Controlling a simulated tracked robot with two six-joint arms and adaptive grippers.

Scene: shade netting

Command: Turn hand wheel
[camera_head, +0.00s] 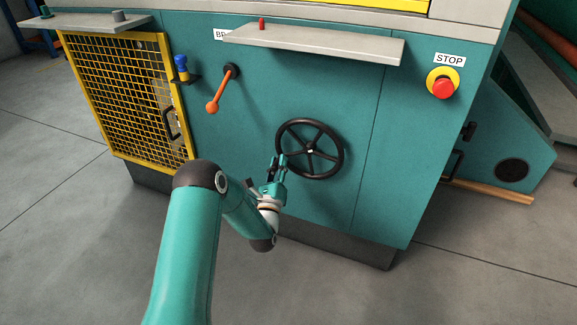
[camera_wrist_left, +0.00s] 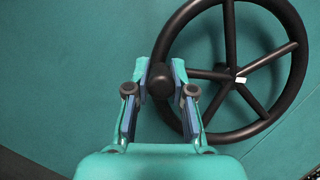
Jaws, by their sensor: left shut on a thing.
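The black hand wheel (camera_head: 310,152) with several spokes is mounted on the teal front panel of the machine. It also shows in the left wrist view (camera_wrist_left: 232,75), with a small white mark near its hub. A dark round crank knob (camera_wrist_left: 160,82) sits at the left of its rim. My left gripper (camera_head: 277,163) reaches the lower left of the wheel. In the left wrist view its two fingers (camera_wrist_left: 160,88) are on either side of the knob and shut on it. My right gripper is in neither view.
An orange-handled lever (camera_head: 217,90) is up and left of the wheel. A grey shelf (camera_head: 330,45) juts out above. A red stop button (camera_head: 443,88) is at the right. A yellow mesh guard (camera_head: 120,95) is at the left. The floor in front is clear.

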